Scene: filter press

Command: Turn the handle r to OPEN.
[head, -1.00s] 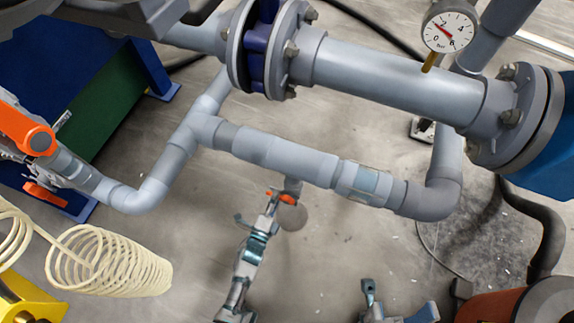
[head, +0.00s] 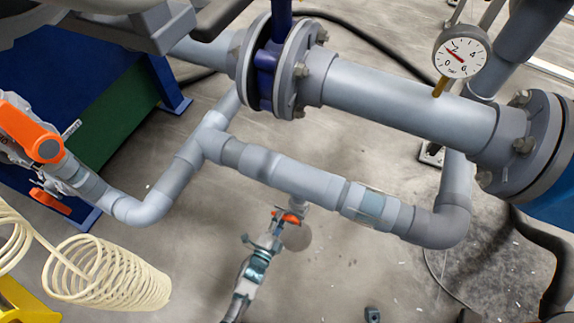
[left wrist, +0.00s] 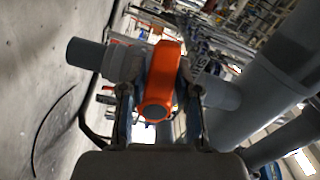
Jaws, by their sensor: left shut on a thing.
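An orange handle (head: 288,216) sits on a grey valve below the lower grey pipe in the head view. My left gripper (head: 276,222) reaches up to it from below. In the left wrist view the orange handle (left wrist: 160,80) fills the space between the two fingers of my left gripper (left wrist: 159,100), which is shut on it. The handle's far side and its markings are hidden. Only a small dark tip of my right gripper (head: 372,314) shows at the bottom edge of the head view, so its opening cannot be seen.
The lower grey pipe (head: 290,176) runs close above my left gripper. A pressure gauge (head: 462,52) stands on the upper pipe. A cream coiled hose (head: 105,275) and another orange-handled valve (head: 45,148) are at the left. Open floor lies below the pipe.

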